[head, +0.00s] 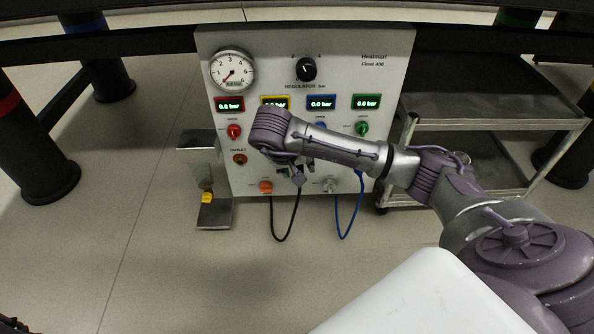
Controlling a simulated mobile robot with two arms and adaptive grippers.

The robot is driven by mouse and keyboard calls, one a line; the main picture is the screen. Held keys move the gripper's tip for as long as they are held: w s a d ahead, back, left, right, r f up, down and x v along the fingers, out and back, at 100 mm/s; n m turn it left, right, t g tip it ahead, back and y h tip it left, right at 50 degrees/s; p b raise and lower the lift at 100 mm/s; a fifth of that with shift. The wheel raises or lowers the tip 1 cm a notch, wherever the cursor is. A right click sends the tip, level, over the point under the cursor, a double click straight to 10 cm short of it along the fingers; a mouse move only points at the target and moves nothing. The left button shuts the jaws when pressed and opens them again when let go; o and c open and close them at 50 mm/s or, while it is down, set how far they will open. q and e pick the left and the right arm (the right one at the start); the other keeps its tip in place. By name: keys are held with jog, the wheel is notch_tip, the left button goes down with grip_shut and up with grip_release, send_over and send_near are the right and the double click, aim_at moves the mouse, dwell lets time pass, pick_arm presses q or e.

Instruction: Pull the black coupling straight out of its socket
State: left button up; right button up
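The grey regulator panel (385,60) stands upright ahead of me. A black hose (277,238) hangs in a loop from its lower part. One end rises to beneath an orange fitting (265,187); the other goes up behind my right gripper (297,172). I cannot make out the black coupling or its socket; the gripper and wrist cover that part of the panel. My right arm reaches in from the right, with the gripper close to the panel's lower middle. Its fingers are too small and overlapped to show whether they hold anything. My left gripper is out of view.
A blue hose (341,236) hangs right of the black one, near a metal fitting (329,186). A holder with a yellow item (206,197) stands left of the panel. A metal cart (470,124) stands at right. The floor in front is clear.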

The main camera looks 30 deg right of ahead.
grip_shut()
dwell(0.3)
jog(key=shift+s+a, duration=0.1)
jog(key=shift+s+a+p, duration=0.3)
jog(key=shift+s+p, duration=0.1)
jog(key=shift+s, duration=0.1)
jog(key=shift+s+a+p, duration=0.3)
jog(key=shift+s+p, duration=0.05)
jog(key=shift+s, duration=0.15)
